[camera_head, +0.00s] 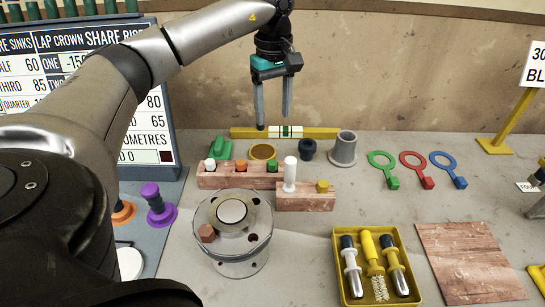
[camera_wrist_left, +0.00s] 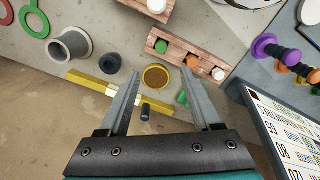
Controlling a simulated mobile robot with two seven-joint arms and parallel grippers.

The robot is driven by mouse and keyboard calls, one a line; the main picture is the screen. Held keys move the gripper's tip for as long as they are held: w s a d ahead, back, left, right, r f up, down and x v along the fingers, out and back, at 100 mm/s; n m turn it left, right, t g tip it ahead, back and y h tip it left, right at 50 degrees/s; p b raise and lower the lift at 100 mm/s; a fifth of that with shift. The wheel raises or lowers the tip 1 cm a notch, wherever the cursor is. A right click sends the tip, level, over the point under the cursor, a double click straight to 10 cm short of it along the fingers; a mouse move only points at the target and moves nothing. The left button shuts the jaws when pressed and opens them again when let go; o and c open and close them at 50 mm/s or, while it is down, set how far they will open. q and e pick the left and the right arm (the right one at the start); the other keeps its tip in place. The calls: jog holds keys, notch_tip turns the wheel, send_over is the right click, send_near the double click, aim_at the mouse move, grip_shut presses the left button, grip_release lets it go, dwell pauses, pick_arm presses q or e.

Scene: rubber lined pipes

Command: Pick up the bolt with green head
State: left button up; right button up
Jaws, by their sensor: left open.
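The bolt with the green head (camera_head: 272,166) stands in a wooden block (camera_head: 226,181), in a row with an orange-headed bolt (camera_head: 241,165) and a white-headed bolt (camera_head: 210,164). In the left wrist view the green head (camera_wrist_left: 161,46) lies beyond my fingertips, at the near end of the row. My left gripper (camera_head: 273,120) is open and empty, fingers pointing down, above the back of the table and behind the block. It also shows open in the left wrist view (camera_wrist_left: 163,68). My right gripper is in neither view.
A yellow-rimmed dish (camera_head: 262,152), a dark cup (camera_head: 308,150) and a grey sleeve (camera_head: 343,149) stand behind the block. A yellow level (camera_head: 310,132) lies along the wall. A metal flange (camera_head: 232,230) and a second block (camera_head: 306,203) with a tall white bolt (camera_head: 290,173) stand in front.

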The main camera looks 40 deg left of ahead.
pick_arm(q)
jog(key=b, duration=0.1)
send_over(272, 161)
notch_tip(272, 161, down, 10)
jog(key=shift+d+r, duration=0.15)
jog(key=shift+r, duration=0.1)
jog(key=shift+a+f+b, duration=0.2)
jog(key=shift+f+b, duration=0.25)
jog(key=shift+f, duration=2.2)
grip_shut()
